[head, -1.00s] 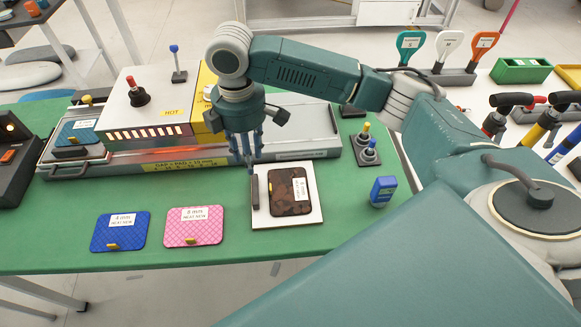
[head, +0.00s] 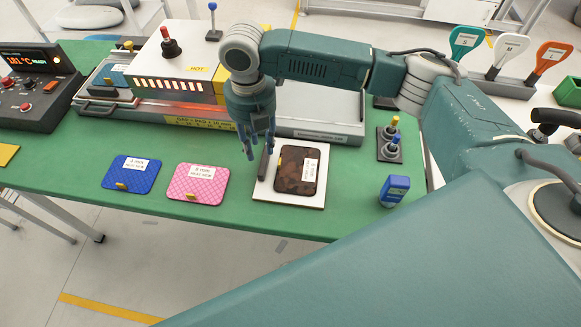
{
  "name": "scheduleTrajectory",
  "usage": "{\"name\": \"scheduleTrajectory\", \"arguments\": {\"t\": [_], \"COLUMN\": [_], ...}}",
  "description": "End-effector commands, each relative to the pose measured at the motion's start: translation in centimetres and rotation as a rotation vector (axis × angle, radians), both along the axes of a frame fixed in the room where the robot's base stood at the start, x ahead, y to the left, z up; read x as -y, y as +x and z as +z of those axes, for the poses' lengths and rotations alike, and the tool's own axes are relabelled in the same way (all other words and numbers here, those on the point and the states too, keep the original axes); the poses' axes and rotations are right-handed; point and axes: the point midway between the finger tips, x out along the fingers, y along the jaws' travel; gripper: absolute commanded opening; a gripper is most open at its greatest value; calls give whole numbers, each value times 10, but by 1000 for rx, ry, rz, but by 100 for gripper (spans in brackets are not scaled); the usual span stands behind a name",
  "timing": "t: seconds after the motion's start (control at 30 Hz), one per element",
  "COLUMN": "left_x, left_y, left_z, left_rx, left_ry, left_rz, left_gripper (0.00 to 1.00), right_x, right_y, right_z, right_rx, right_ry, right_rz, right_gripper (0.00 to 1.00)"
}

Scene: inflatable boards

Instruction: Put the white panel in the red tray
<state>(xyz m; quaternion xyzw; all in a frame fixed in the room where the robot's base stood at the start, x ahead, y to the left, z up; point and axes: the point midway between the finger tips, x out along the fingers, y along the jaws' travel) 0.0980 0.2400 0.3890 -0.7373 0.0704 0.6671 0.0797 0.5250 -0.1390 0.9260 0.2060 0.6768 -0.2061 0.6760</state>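A white panel (head: 266,194) lies flat on the green table. On it lie a dark brown mottled pad (head: 291,176) with a white label and, to the left, an upright dark handle block (head: 263,166). My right gripper (head: 260,157) points down at the handle block. Its blue fingers look apart, with the block's top between or just below them; whether they touch it cannot be told. The panel rests on the table. No red tray shows in view. My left gripper is not in view.
A blue pad (head: 126,176) and a pink pad (head: 205,184) lie left of the panel. Behind stands a hot press (head: 190,70) on a long metal bed. A blue device (head: 394,190) and a knobbed box (head: 389,146) stand to the right. A control box (head: 38,100) is far left.

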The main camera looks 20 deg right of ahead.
Motion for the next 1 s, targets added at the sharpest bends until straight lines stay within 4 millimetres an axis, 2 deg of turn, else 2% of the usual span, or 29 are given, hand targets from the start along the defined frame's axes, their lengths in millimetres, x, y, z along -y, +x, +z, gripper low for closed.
{"name": "scheduleTrajectory", "arguments": {"t": [0.23, 0.4, 0.67, 0.73, 0.83, 1.0], "left_x": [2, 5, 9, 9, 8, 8], "left_y": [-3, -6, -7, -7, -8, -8], "left_z": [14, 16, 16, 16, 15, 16], "left_rx": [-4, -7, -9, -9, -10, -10], "left_ry": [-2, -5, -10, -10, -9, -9], "left_rz": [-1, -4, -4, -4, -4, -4], "left_gripper": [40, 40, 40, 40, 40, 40], "right_x": [4, 4, 4, 4, 4, 4], "right_y": [-1, -1, 0, 0, 0, 0], "right_z": [-28, -49, -54, -54, -54, -53], "right_rx": [-3, -1, 1, 1, 1, 2], "right_ry": [-1, -1, -1, -1, -1, 0], "right_rz": [-1, -1, -1, -1, -1, 0], "right_gripper": [32, 32, 32, 22, 2, 0]}}
